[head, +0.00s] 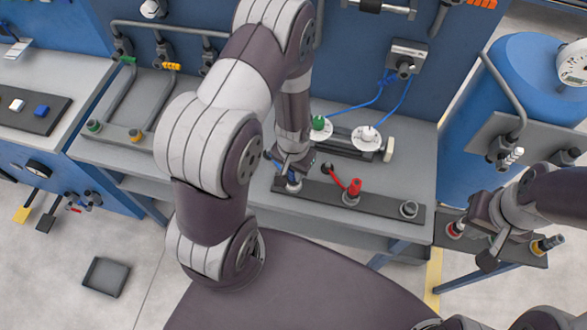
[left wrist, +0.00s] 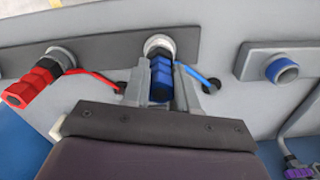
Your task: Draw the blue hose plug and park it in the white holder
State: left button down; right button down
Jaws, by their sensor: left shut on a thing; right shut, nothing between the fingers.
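The blue hose plug (left wrist: 161,78) stands between the two fingers of my left gripper (left wrist: 164,88), which is shut on it. The plug's far end meets a round metal socket (left wrist: 157,46) on a dark rail; I cannot tell whether it is still seated. A blue hose (left wrist: 198,75) runs from beside the plug to a dark hole. In the head view my left gripper (head: 287,170) is low at the rail's left end. My right gripper (head: 488,260) is shut and empty at the right. I cannot clearly pick out the white holder.
A red plug (head: 354,186) with a red hose sits mid-rail, and a bare socket (head: 408,208) is at the rail's right end. Two white round pieces (head: 366,138) stand behind. A blue tank (head: 530,85) is at the right. A blue-ringed socket (left wrist: 283,71) shows in the left wrist view.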

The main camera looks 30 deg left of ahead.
pick_arm(q)
jog(key=c, duration=0.8)
grip_release()
jog(key=shift+r, duration=0.1)
notch_tip(320, 180, up, 13)
jog(key=shift+f, duration=0.2)
